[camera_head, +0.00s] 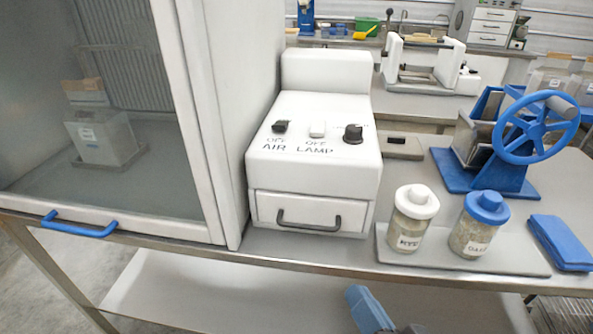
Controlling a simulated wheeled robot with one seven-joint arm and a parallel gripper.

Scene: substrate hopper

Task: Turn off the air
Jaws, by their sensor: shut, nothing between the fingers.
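A white control box (314,165) stands on the steel bench, right of a glass-fronted cabinet. On its sloped top is a small black switch (280,127) above the words OFF and AIR. A white switch (317,129) to its right sits above OFF and LAMP. A black round knob (353,134) is further right, with small unreadable marks near it. I cannot tell which position the AIR switch is in. My gripper is not in view, and nothing touches the switches.
The cabinet (190,120) with a blue handle (78,224) rises close left of the box. The box's drawer (310,212) is shut. Two jars (412,218) (478,225) stand on a grey tray (510,263) at right, before a blue-wheeled device (537,128). A blue-grey part shows at the bottom edge.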

